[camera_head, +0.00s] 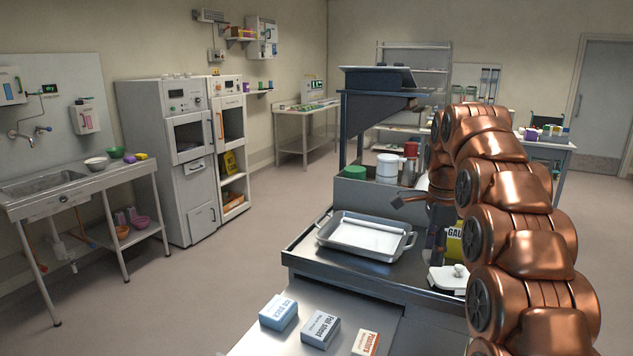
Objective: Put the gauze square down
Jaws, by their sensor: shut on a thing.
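My gripper (435,246) points down over the right part of the steel worktop, partly hidden by my copper arm. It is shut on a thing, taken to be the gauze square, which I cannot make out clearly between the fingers. A flat white item with a rounded white lump on it (449,279) shows just below and right of the fingers; I cannot tell whether it touches them. A yellow box marked "GAU" (454,246) stands right behind the gripper, partly covered by my arm.
A metal tray (352,253) with a white lining lies left of my gripper. Behind it are white canisters (387,167) and a green tub (354,172). Blue (278,312), grey (320,329) and orange (366,343) labelled boxes lie in front. Floor to the left is clear.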

